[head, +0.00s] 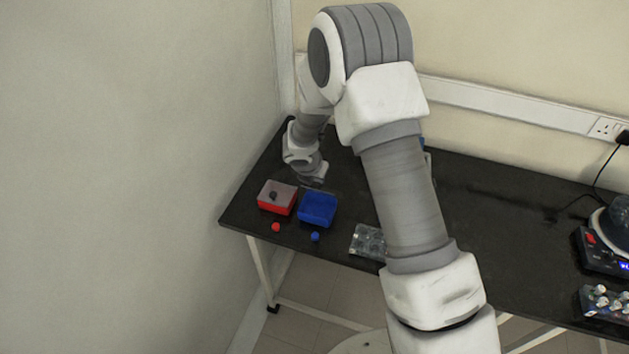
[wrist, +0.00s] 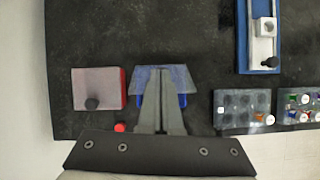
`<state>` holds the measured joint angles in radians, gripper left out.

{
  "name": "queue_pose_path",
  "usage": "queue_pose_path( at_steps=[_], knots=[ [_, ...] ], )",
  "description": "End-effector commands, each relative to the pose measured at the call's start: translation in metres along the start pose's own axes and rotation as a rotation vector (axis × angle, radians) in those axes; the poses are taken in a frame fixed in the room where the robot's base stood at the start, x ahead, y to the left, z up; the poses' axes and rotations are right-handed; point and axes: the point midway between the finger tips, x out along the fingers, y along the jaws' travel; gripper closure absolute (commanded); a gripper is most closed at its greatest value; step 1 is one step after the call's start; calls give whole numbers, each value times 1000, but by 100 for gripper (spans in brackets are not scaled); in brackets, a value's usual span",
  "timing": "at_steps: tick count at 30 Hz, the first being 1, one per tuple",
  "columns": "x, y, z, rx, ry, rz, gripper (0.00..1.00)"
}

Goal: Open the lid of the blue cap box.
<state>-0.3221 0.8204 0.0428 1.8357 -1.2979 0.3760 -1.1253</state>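The blue cap box (head: 318,210) stands on the black table, right of the red box. Its blue inside seems to show from above in the head view. Its see-through lid (wrist: 180,78) looks tilted up in the wrist view, with blue box walls (wrist: 182,101) below it. My gripper (wrist: 160,72) reaches over the lid with its fingers close together. The fingers cover the middle of the lid, and no knob shows there. In the head view, my gripper (head: 313,180) is low at the back edge of the blue box, its fingertips hard to make out.
The red box (head: 270,205) has a greyish lid with a dark knob, lying flat. A red cap (head: 276,227) and a blue cap (head: 315,237) lie in front. A clear tray (head: 366,240) stands to the right. A blue and white device (wrist: 262,40) lies further back.

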Motion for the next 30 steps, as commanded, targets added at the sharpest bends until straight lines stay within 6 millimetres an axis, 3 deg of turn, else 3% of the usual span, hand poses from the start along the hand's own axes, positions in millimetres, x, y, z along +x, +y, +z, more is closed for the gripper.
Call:
queue_pose_path(
  at_steps=[15,30],
  knots=[
    [21,5,46,2,1,-1,100],
    [35,7,58,-1,1,-1,100]
  ],
)
